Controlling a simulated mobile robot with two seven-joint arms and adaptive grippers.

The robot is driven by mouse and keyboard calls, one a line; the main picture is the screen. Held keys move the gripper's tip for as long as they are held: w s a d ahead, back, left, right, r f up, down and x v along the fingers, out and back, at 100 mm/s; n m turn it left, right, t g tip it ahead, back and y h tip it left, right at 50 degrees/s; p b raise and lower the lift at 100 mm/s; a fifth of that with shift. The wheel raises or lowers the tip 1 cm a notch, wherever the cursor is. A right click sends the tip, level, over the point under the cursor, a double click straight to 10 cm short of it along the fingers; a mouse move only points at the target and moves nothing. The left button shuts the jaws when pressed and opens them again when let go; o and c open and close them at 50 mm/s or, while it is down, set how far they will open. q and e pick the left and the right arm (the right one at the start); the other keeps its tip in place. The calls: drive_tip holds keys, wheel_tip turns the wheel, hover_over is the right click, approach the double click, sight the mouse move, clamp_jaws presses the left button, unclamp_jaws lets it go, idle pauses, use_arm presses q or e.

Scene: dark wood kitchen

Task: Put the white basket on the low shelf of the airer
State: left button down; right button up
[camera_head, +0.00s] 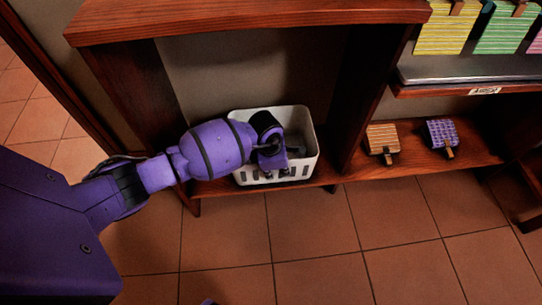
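The white basket (313,126) stands on, or just above, the low board (222,187) of a dark wood unit, between two uprights. Its slotted front faces me; contact with the board is partly hidden. My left arm reaches in from the left across the basket's left and front side. My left gripper (283,160) is at the basket's front rim and partly over its inside. Its fingers are small and dark here, so its opening and grip are unclear. I cannot tell which part of the unit is the airer. My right gripper is not in view.
An orange-brown block (382,138) and a purple block (441,132), each with a wooden clip, sit on the low board to the right. Colourful striped pieces (447,30) are on the shelf above. A wooden top (250,16) overhangs the basket. The tiled floor in front is clear.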

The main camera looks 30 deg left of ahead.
use_arm(q)
drive_tip(key=shift+w+f, duration=0.1)
drive_tip(key=shift+w, duration=0.05)
drive_tip(key=c, duration=2)
unclamp_jaws()
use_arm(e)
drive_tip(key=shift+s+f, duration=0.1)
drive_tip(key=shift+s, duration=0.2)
use_arm(q)
drive_tip(key=r+p, duration=0.1)
drive_tip(key=r, duration=0.3)
drive_tip(key=s+r+p, duration=0.1)
drive_tip(key=r+p, duration=0.1)
drive_tip(key=r, duration=0.2)
drive_tip(key=a+r+p, duration=0.1)
drive_tip(key=r, duration=0.3)
drive_tip(key=shift+s+p, duration=0.35)
drive_tip(key=shift+p, duration=0.05)
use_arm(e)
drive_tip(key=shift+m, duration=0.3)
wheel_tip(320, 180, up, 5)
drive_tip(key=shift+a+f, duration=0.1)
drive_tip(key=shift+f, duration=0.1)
